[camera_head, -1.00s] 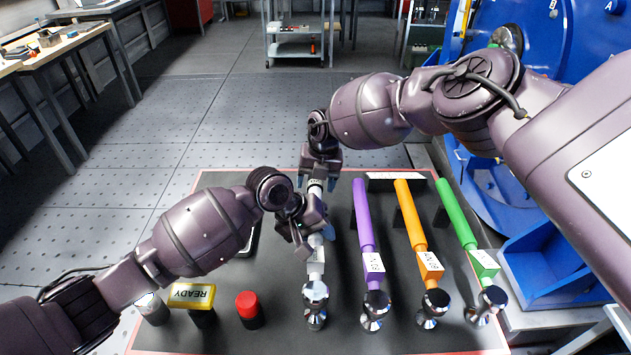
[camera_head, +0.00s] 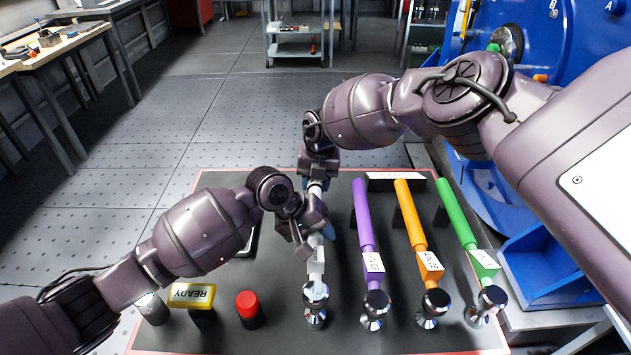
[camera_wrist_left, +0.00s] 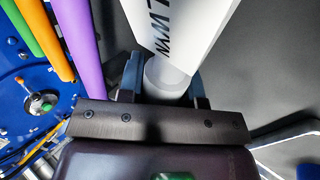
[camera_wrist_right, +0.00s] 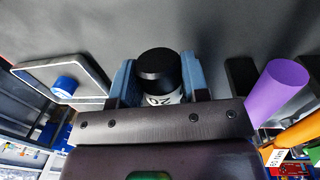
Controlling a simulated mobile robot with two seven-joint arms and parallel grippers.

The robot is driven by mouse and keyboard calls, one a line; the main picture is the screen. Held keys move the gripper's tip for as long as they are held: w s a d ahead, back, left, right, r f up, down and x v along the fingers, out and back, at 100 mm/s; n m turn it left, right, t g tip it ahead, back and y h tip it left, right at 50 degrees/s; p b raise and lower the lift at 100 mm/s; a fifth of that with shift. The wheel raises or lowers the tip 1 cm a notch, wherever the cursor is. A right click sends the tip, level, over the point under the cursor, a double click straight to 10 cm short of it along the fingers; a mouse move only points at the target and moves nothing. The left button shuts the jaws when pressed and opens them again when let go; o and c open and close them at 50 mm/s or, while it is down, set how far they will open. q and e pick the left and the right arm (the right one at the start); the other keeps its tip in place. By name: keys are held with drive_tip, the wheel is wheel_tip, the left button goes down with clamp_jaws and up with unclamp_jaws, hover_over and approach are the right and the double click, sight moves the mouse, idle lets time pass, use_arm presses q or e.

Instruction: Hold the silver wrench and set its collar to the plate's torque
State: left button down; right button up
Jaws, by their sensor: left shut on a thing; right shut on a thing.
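The silver wrench (camera_head: 316,262) lies lengthwise on the dark mat, its shiny head toward me. My left gripper (camera_head: 318,232) is shut on its shaft; in the left wrist view the fingers (camera_wrist_left: 168,82) close around a pale round section beside a white block with dark lettering. My right gripper (camera_head: 318,184) is shut on the far end; in the right wrist view its blue fingers (camera_wrist_right: 158,85) flank a black cap (camera_wrist_right: 158,68) and a white collar (camera_wrist_right: 162,98) with partly visible digits. A white plate (camera_head: 395,176) lies at the mat's back; its text is unreadable.
Purple (camera_head: 362,215), orange (camera_head: 409,215) and green (camera_head: 456,215) wrenches lie to the right. A yellow READY sign (camera_head: 192,294) and red button (camera_head: 247,304) stand front left. A dark framed panel with a blue knob (camera_wrist_right: 65,86) is left in the right wrist view.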

drive_tip(key=shift+a+h, duration=0.1)
drive_tip(key=shift+h, duration=1.6)
drive_tip(key=shift+w+a+h, duration=0.15)
drive_tip(key=shift+a+h, duration=0.15)
drive_tip(key=shift+h, duration=0.4)
drive_tip(key=shift+d+h, duration=0.2)
drive_tip(key=shift+h, duration=0.2)
drive_tip(key=o, duration=0.9)
drive_tip(key=shift+s, duration=0.2)
drive_tip(key=shift+o, duration=0.2)
drive_tip(key=shift+r, duration=0.1)
drive_tip(key=v, duration=1.1)
drive_tip(key=shift+r, duration=0.4)
drive_tip(key=shift+a, duration=0.15)
